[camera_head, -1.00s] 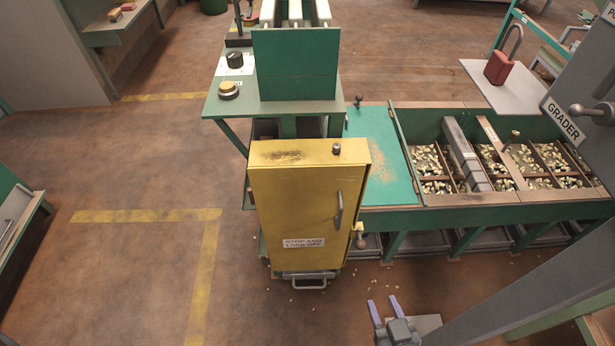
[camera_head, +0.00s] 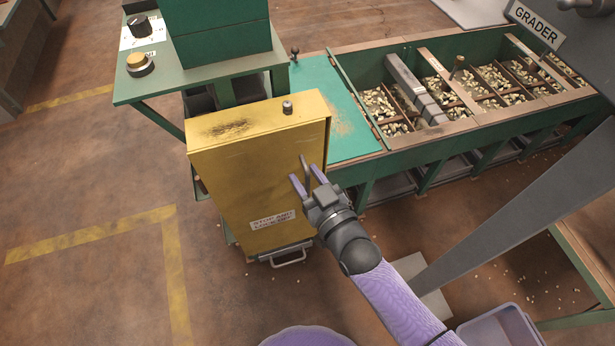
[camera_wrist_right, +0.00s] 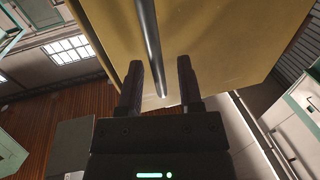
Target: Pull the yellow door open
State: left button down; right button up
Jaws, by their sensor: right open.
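The yellow door (camera_head: 236,180) is the front of a yellow cabinet and looks closed, with a white label (camera_head: 272,218) low on it. Its grey bar handle (camera_head: 305,170) is near the door's right edge. My right gripper (camera_head: 306,181) is open at the handle, its purple fingers on either side of it. In the right wrist view the handle (camera_wrist_right: 150,45) runs down between the two open fingers (camera_wrist_right: 160,82), and the yellow door (camera_wrist_right: 210,45) lies behind it. I cannot tell whether the fingers touch the handle. My left gripper is not in view.
A green stand with a yellow button (camera_head: 136,61) and a black knob (camera_head: 139,26) is behind the cabinet at the left. A green hopper table (camera_head: 440,150) with compartments of nuts extends to the right. The brown floor (camera_head: 90,250) in front and left is clear.

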grip_shut()
dwell(0.8)
dwell(0.4)
